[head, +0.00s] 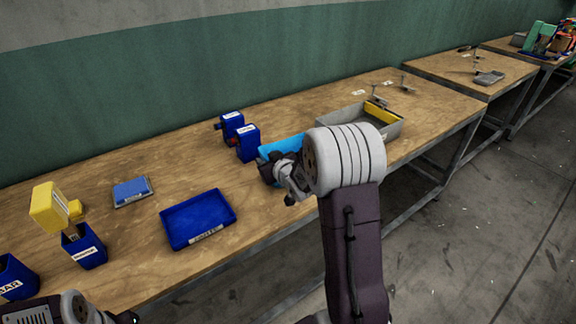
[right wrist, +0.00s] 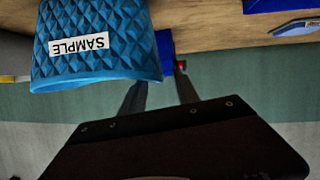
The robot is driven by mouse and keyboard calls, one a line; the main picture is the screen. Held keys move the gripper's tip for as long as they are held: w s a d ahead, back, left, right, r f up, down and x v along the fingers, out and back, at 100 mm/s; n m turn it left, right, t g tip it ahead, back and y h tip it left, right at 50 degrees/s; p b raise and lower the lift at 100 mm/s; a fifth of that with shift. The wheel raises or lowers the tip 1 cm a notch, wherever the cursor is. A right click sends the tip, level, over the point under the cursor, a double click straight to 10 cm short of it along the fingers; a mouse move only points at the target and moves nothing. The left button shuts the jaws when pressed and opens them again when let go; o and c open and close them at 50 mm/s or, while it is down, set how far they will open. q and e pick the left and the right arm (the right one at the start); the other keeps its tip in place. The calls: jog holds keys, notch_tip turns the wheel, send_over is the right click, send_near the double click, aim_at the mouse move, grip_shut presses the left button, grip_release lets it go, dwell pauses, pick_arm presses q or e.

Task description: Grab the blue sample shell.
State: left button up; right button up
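The light blue sample shell (head: 284,146) lies on the bench in the head view, partly hidden behind my right wrist and gripper. In the right wrist view the shell (right wrist: 130,62) is close, with a quilted surface and a white label reading SAMPLE, upside down. My right gripper (head: 272,170) is at the near side of the shell. In the right wrist view its two fingers (right wrist: 160,80) stand apart; the shell overlaps one fingertip, and I cannot tell whether they touch. My left forearm shows at the lower left of the head view, but its fingers do not show.
Two dark blue presses or boxes (head: 247,141) stand just left of the shell. A grey tray (head: 385,128) with a yellow piece is to its right. A blue tray (head: 232,207), a small blue-grey block (head: 131,190) and a yellow item (head: 48,207) lie further left. Bare bench lies between them.

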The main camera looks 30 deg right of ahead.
aim_at(263, 157)
jog(key=shift+w+d+f, duration=0.2)
jog(key=shift+w+f, duration=0.05)
jog(key=shift+w, duration=0.05)
jog(key=x, duration=0.5)
jog(key=shift+s+f, duration=0.1)
jog(key=shift+s, duration=0.1)
jog(key=c, duration=0.4)
grip_shut()
jog(key=shift+s+a, duration=0.1)
dwell(0.4)
